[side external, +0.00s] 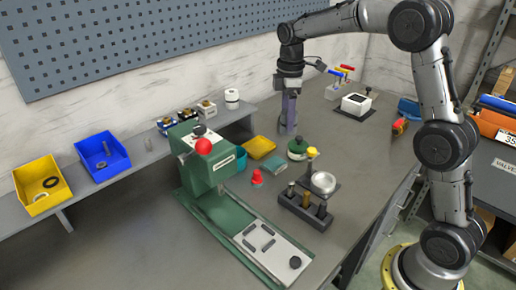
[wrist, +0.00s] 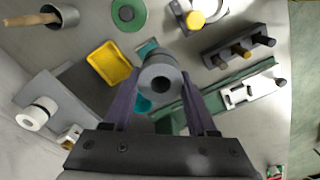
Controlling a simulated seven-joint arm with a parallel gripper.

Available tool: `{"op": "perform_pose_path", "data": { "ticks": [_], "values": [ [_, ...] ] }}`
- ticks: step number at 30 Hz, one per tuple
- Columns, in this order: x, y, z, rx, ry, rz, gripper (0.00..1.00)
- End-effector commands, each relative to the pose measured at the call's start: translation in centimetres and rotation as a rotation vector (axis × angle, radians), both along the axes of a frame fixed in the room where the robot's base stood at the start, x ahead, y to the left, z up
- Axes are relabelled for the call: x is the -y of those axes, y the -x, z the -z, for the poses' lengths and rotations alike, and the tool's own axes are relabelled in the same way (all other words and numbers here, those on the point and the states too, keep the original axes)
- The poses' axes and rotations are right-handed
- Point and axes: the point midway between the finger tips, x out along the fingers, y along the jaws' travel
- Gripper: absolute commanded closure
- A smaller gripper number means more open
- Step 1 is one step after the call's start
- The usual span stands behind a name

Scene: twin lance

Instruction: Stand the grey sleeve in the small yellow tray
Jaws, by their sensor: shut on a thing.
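The grey sleeve (wrist: 160,63) is a short cylinder with a dark bore, its open end facing the camera in the wrist view. My gripper (wrist: 160,88) is shut on it, with one purple finger on each side. In the side external view my gripper (side external: 288,128) points down above the bench, behind the small yellow tray; the sleeve cannot be made out clearly there. The small yellow tray (side external: 260,147) is shallow and lies flat. In the wrist view the tray (wrist: 110,65) is just left of the held sleeve, and no part inside it is visible.
A green press (side external: 205,165) with a red knob stands left of the tray. Yellow (side external: 42,185) and blue (side external: 103,157) bins sit far left.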

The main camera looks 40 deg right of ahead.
Motion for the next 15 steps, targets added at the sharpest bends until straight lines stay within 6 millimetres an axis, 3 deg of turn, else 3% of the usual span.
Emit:
{"op": "perform_pose_path", "data": {
  "ticks": [5, 15],
  "values": [
    [-0.1, -1.3, 1.5, 0.001, 0.001, -0.007, 1.00],
    [0.9, -7.4, 4.3, 0.000, 0.000, -0.007, 1.00]
  ]
}}
